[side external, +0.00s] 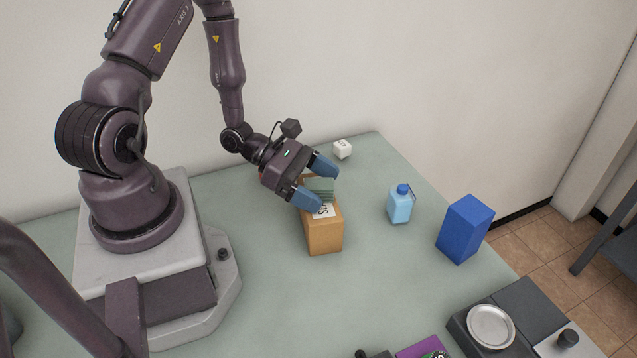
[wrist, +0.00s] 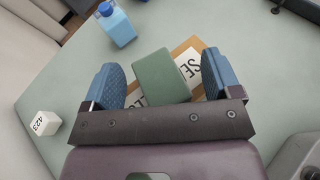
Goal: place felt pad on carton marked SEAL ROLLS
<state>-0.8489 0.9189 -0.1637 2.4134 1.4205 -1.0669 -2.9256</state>
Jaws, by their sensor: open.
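The felt pad is a dark green flat block (side external: 319,188) on top of the brown carton (side external: 325,236). The carton has a white label on its top, partly covered by the pad. In the wrist view the pad (wrist: 160,76) lies across the label, with the letters "SE" showing beside it on the carton (wrist: 187,47). My gripper (side external: 322,182) is open, its two blue fingers on either side of the pad. In the wrist view my gripper (wrist: 165,80) shows gaps between both fingers and the pad.
A light blue jug (side external: 399,205) and a dark blue box (side external: 465,229) stand to the right of the carton. A small white cube (side external: 342,149) lies behind it. A scale with a round metal pan (side external: 491,326) is at front right.

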